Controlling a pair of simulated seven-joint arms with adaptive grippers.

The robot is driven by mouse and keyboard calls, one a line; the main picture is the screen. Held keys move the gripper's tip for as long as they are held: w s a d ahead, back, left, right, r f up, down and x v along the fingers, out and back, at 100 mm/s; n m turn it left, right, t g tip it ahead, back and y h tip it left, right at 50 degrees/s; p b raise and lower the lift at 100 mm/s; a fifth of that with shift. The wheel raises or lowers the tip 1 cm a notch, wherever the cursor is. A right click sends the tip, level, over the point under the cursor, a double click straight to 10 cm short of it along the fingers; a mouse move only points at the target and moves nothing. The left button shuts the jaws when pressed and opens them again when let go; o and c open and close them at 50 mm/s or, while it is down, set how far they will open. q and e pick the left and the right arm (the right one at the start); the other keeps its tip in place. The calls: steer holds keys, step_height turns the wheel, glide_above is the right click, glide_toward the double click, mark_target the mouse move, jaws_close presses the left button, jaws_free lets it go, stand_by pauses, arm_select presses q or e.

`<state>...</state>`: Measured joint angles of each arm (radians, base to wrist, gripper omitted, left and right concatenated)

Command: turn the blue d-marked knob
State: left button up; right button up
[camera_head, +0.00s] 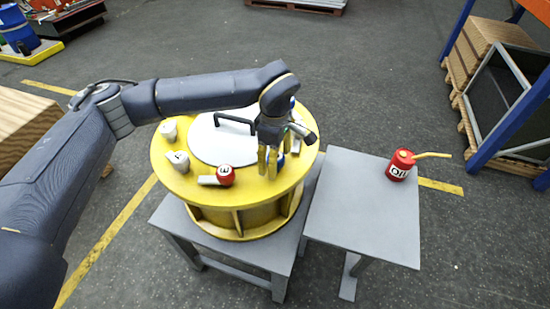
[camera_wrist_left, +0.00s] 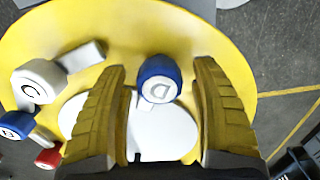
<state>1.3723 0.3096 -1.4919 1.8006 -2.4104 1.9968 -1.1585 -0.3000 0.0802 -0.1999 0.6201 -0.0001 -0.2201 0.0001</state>
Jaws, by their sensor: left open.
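The blue knob marked D (camera_wrist_left: 160,80) is on the yellow drum top (camera_head: 180,186). In the left wrist view it lies between the two yellow fingers of my left gripper (camera_wrist_left: 160,72), with a visible gap on both sides. In the head view the left gripper (camera_head: 268,162) points down over the drum's right side, and its fingers hide most of the blue knob (camera_head: 280,161). The left gripper is open and holds nothing. My right gripper is not in view.
A red knob (camera_head: 225,175) and white knobs (camera_head: 178,161) stand around the drum's rim. A black handle (camera_head: 235,121) rises from the white lid (camera_head: 207,143). A red oil can (camera_head: 400,165) stands on the grey side table (camera_head: 360,215), otherwise bare.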

arm_select(q)
steer(key=shift+o, duration=0.3)
steer(key=c, duration=1.3)
steer(key=shift+n, duration=0.3)
steer(key=n, duration=0.3)
steer(key=shift+n, duration=0.4)
steer(key=shift+c, duration=0.2)
steer(key=n, duration=0.4)
steer(key=shift+s, duration=0.1)
steer(key=n, duration=0.5)
steer(key=shift+s, duration=0.1)
steer(key=shift+n, duration=2.2)
steer(key=shift+s, duration=0.1)
